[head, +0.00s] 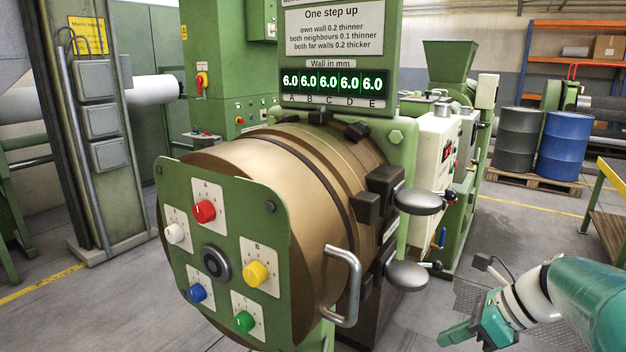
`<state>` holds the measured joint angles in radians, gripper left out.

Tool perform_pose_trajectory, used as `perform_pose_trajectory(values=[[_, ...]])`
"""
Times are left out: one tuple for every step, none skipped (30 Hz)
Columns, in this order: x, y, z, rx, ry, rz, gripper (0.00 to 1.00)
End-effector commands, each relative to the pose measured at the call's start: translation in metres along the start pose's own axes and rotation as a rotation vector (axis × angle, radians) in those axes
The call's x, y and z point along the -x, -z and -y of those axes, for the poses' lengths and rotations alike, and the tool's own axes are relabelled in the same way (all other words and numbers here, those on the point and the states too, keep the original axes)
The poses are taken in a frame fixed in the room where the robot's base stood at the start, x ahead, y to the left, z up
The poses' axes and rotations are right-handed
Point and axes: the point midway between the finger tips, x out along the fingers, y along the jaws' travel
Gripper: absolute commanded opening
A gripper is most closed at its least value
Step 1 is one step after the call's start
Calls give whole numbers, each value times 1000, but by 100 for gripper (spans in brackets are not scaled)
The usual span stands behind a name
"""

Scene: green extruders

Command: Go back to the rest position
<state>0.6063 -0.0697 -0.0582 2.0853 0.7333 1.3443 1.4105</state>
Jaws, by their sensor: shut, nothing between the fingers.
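My gripper (462,337) is at the bottom right of the head view, on the end of my teal and white arm. It is shut and empty, with its tip near the bottom edge. It is to the right of the extruder head (262,172) and apart from it. The green front plate (222,222) of this head carries a red knob (204,211), a white knob (174,233), a yellow knob (256,273), a blue knob (196,292) and a green knob (243,321). The display (333,82) above reads 6.0 in every field, A to E.
A grey column (97,130) stands at left. Black (517,140) and blue (565,146) drums stand on a pallet at back right. Floor between them and my arm is open.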

Motion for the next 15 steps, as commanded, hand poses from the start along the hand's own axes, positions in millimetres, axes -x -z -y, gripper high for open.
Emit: perform_pose_trajectory(values=[[-8, -7, -22, 182, 5, -64, 0], [-12, -8, -32, 291, 5, -103, 0], [-17, -10, -45, 438, 6, -154, 0], [-20, -10, -55, 550, 5, -191, 0], [-24, -10, -64, 662, 0, -228, 0], [-27, -10, -76, 812, -6, -278, 0], [-30, -10, -84, 926, -10, -314, 0], [-32, -10, -92, 1040, -17, -350, 0], [-34, -9, -102, 1193, -27, -398, 0], [-35, -8, -109, 1308, -35, -434, 0], [-36, -7, -116, 1424, -44, -471, 0], [-37, -6, -124, 1577, -58, -518, 0], [-38, -6, -130, 1688, -70, -554, 0], [-38, -5, -135, 1796, -81, -589, 0], [-38, -4, -141, 1929, -97, -634, 0]])
